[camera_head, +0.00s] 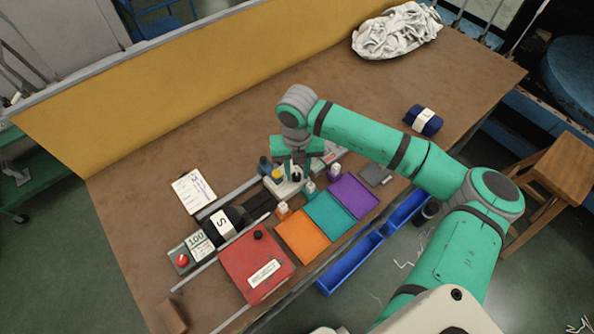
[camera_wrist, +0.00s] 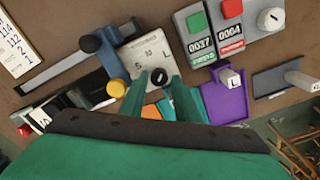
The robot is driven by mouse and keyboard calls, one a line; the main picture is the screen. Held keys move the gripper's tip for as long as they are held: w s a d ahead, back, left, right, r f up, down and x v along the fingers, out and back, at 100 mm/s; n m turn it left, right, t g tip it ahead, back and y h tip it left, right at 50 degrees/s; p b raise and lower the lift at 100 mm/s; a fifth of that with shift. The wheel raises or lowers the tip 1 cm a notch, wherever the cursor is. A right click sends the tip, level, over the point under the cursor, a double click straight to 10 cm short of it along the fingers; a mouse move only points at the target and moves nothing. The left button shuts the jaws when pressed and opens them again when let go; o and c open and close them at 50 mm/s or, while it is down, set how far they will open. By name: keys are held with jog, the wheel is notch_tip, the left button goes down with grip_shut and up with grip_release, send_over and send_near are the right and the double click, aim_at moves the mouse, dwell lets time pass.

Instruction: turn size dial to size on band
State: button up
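The size dial is a black knob (camera_wrist: 158,76) on a pale plate (camera_wrist: 133,56) marked S, M and L. It also shows below my gripper in the head view. My gripper (camera_wrist: 157,82) points down at it, its two green fingers apart on either side of the knob; I cannot make out contact. The knob's pointer direction is too small to read. A black sock roll lies at the left of the bench in the head view, with a white band (camera_head: 222,223) reading S. A navy roll (camera_head: 423,119) with a white band lies at the back right.
Counters with green and red buttons (camera_wrist: 231,8) stand to the right. Orange (camera_head: 302,235), teal (camera_head: 329,217) and purple (camera_head: 354,193) trays and a red box (camera_head: 256,266) lie in front.

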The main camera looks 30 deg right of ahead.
jog(key=shift+a+f, duration=0.1)
jog(key=shift+f, duration=0.15)
grip_shut()
